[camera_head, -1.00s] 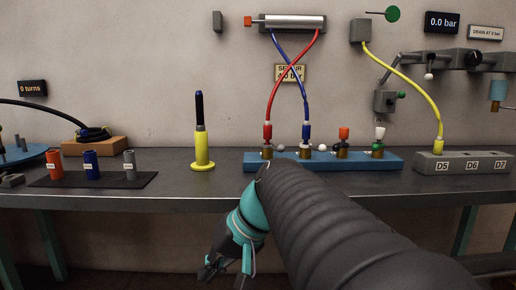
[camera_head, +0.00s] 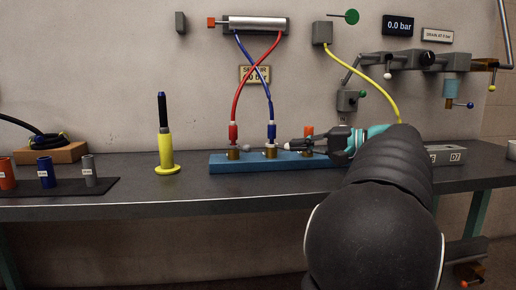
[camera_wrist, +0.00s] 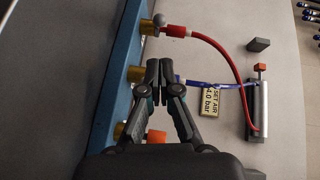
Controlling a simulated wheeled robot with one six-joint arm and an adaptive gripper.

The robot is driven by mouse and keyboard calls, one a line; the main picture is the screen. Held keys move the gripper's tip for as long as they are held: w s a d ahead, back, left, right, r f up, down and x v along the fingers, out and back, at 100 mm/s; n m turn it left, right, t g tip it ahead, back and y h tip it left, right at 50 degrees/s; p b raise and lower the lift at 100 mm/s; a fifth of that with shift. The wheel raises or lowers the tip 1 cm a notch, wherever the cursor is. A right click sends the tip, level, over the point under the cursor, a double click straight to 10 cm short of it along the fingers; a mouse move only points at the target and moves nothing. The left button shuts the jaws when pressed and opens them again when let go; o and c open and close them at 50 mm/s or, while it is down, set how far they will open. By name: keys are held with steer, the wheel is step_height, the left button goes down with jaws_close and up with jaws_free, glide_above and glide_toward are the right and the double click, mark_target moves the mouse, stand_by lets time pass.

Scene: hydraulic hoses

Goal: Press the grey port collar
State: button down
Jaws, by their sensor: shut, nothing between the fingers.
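My gripper (camera_head: 284,145) reaches in from the right over the blue manifold block (camera_head: 222,165), its fingers pointing left. Its fingertips (camera_wrist: 159,64) are together and empty in the wrist view, close to the blue hose fitting (camera_head: 271,132); I cannot tell if they touch it. Brass ports stand on the block, also seen in the wrist view (camera_wrist: 147,27). A grey ball (camera_wrist: 159,19) sits beside the red hose fitting (camera_wrist: 175,31). An orange cap (camera_head: 308,131) is partly behind my gripper. I cannot single out a grey port collar; my gripper hides part of the block.
A red hose (camera_head: 244,88) and a blue hose cross up to a wall cylinder (camera_head: 256,26). A yellow hose (camera_head: 368,67) hangs at the right. A yellow stand (camera_head: 165,152) and coloured sleeves on a dark mat (camera_head: 108,185) are at the left. The front bench edge is clear.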

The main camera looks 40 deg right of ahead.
steer(key=shift+w+a, duration=0.1)
steer(key=x, duration=1)
stand_by(0.5)
